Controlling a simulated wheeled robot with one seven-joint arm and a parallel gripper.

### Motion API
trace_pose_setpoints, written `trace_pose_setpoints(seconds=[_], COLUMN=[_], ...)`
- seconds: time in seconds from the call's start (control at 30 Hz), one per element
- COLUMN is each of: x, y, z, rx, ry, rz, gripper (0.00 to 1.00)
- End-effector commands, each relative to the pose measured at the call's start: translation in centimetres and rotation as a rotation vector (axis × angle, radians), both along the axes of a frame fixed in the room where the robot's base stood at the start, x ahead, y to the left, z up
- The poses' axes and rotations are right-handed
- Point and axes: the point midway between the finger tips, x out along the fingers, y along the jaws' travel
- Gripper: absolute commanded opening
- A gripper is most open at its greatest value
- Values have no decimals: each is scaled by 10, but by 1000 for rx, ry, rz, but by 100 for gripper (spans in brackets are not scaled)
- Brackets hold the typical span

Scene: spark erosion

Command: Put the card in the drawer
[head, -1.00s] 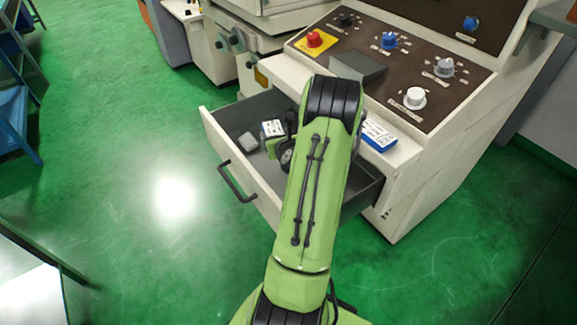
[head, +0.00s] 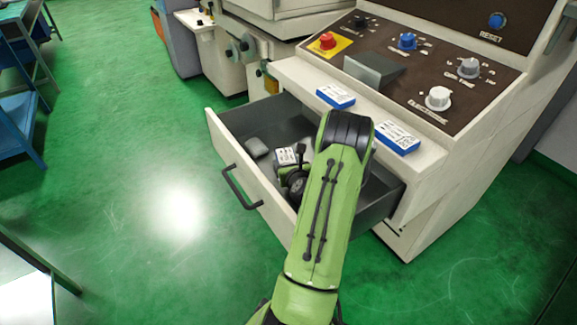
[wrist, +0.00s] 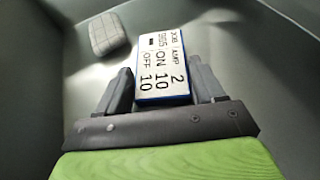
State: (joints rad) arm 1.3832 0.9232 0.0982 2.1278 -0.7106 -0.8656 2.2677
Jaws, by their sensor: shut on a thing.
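A white card with a blue edge (wrist: 161,75) is between the two fingers of my gripper (wrist: 160,80) in the wrist view, and the gripper is shut on it. Its printed face reads JOB, AMP, ON and OFF. The drawer (head: 245,175) is pulled open from the pale machine, and in the head view the card (head: 286,155) is inside its outline. In the wrist view the grey drawer floor and walls surround the card. I cannot tell whether the card touches the floor. My arm hides part of the drawer's right side.
A grey rounded block (head: 257,147) lies in the drawer's left part. Two similar blue-edged cards, a left one (head: 335,95) and a right one (head: 397,139), lie on the machine's ledge. A control panel with knobs (head: 438,98) stands above. The drawer's handle (head: 240,188) sticks out in front.

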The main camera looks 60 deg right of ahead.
Motion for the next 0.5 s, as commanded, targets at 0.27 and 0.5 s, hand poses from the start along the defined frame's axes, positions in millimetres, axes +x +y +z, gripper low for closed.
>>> trace_pose_setpoints(seconds=[0.27, 0.5], x=[0, 0], y=[0, 0], z=[-2, -1], rx=[0, 0], ry=[0, 0], rz=[0, 0], gripper=[94, 94])
